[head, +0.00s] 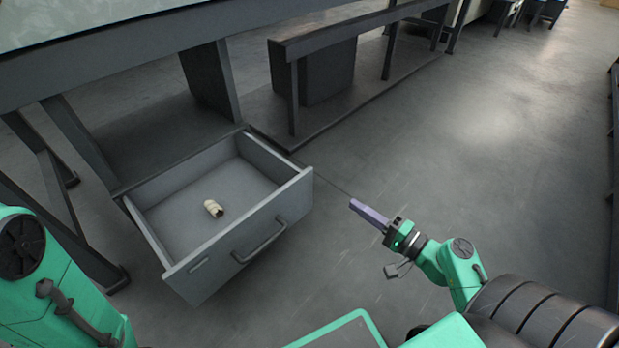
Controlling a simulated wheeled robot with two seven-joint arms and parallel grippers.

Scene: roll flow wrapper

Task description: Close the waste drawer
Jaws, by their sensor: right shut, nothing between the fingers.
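The grey waste drawer (270,222) stands pulled out under the machine frame at the left middle of the head view. Its front panel faces me and carries a bar handle (262,243). A small cream-coloured piece (212,208) lies on the drawer floor. My right gripper (354,204) is shut and empty. In the picture it is to the right of the drawer's front panel, apart from it, and points left. My left gripper is out of view; only part of my left arm shows at the lower left.
The machine's dark frame and legs (210,80) stand behind and left of the drawer. A low rail (340,35) runs toward the back right. The grey floor (480,150) to the right of the drawer is clear.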

